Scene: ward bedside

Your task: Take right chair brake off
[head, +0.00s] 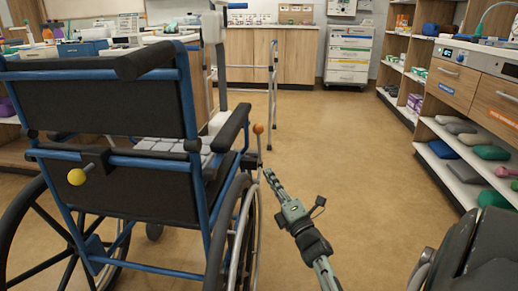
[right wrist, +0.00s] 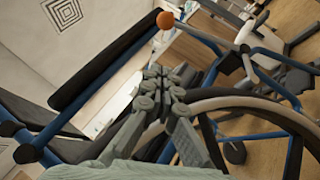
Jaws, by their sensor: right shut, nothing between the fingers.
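The wheelchair (head: 115,110) stands at the left of the head view, seen from behind, with a blue frame and black back. Its right brake lever has an orange ball knob (head: 258,128) on a thin upright rod by the right wheel (head: 240,235). In the right wrist view the orange knob (right wrist: 165,20) shows at top centre, above the fingertips. My right gripper (head: 268,173) is shut and empty, just right of the lever and below the knob. Its fingers (right wrist: 165,75) also show in the right wrist view, apart from the knob. My left gripper is out of view.
A yellow ball knob (head: 76,177) sits on the chair's back. A grey walking frame (head: 272,90) stands beyond the chair. Shelves with drawers (head: 470,90) line the right side. The floor (head: 345,130) between is clear.

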